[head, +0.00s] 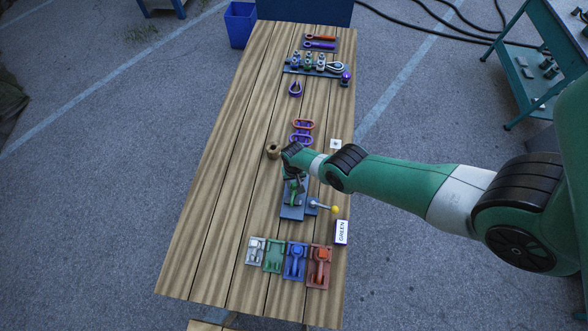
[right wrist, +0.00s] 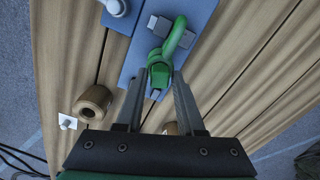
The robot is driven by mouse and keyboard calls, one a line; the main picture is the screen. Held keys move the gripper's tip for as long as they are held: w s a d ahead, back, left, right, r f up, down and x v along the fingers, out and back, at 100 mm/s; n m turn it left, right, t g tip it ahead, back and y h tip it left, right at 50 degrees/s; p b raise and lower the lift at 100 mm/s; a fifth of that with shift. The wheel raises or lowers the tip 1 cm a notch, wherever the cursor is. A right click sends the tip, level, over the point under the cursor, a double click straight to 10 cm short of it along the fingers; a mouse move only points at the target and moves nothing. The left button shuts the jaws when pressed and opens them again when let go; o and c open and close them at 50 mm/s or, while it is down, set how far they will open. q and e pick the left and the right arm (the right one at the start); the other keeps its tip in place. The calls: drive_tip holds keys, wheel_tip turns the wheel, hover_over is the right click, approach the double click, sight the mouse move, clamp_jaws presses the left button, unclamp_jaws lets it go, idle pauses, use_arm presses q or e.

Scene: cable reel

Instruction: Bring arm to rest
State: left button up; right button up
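My right gripper (head: 291,170) hangs over the middle of the wooden table (head: 225,180). In the right wrist view its two fingers (right wrist: 159,85) are apart. A green shackle-like piece (right wrist: 176,40) stands on a blue plate (right wrist: 190,68), its near end between or just beyond the fingertips. I see no clear contact with either finger. In the head view the green piece (head: 293,194) shows just below the gripper, on the blue plate (head: 291,212). My left arm and gripper are not in view.
Coloured fixtures (head: 295,260) line the near end, beside a GREEN sign (head: 341,232). A yellow-knobbed lever (head: 334,208) is right of the plate. A brown ring (head: 272,150) lies close left of the gripper. Tools and a rack (head: 315,69) occupy the far end. The table's left side is clear.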

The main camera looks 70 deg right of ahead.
drive_tip(key=shift+o, duration=0.8)
drive_tip(key=shift+r, duration=0.1)
wheel_tip(320, 180, up, 5)
drive_tip(key=p, duration=0.4)
drive_tip(key=shift+f+p, duration=0.2)
drive_tip(key=shift+p, duration=0.15)
drive_tip(key=shift+f, duration=0.1)
